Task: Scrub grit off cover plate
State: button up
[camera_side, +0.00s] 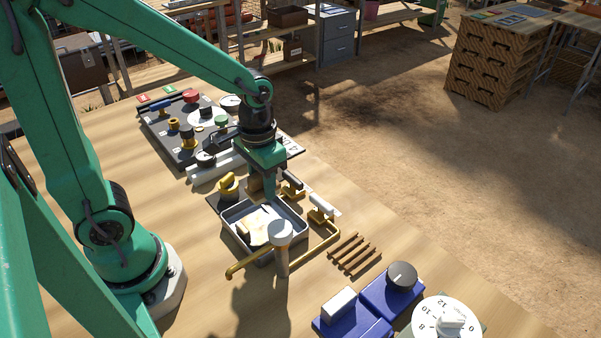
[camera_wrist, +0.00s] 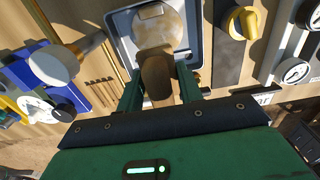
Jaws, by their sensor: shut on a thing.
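My gripper (camera_side: 268,196) is over the back part of a grey metal tray (camera_side: 292,216) in the side view. In the wrist view my gripper (camera_wrist: 158,80) is shut on a brown, wooden-looking tool (camera_wrist: 157,70), which may be the scrubbing brush. Its far end points into the tray (camera_wrist: 125,45). A tan, rounded surface (camera_wrist: 158,24) lies in the tray beyond the tool and may be the gritty cover plate. The side view shows a pale, stained patch (camera_side: 256,219) in the tray. I cannot tell whether the tool touches the plate.
A white-topped post (camera_side: 281,233) and a brass pipe (camera_side: 322,243) stand close in front of the tray. A yellow knob (camera_side: 228,186) is behind it. Wooden slats (camera_side: 355,254) and blue boxes (camera_side: 362,310) lie to the right; a panel of fittings (camera_side: 190,130) lies behind.

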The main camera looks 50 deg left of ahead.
send_over(261, 219)
jog(key=d, duration=0.2)
jog(key=shift+w+a+f, duration=0.1)
jog(key=shift+w+f, duration=0.05)
jog(key=shift+f, duration=3.7)
jog(key=shift+f, duration=0.6)
jog(key=shift+d, duration=0.9)
jog(key=shift+a+f, duration=0.1)
jog(key=shift+a, duration=1.75)
jog(key=shift+d, duration=0.1)
jog(key=shift+d, duration=1.75)
jog(key=shift+a, duration=0.15)
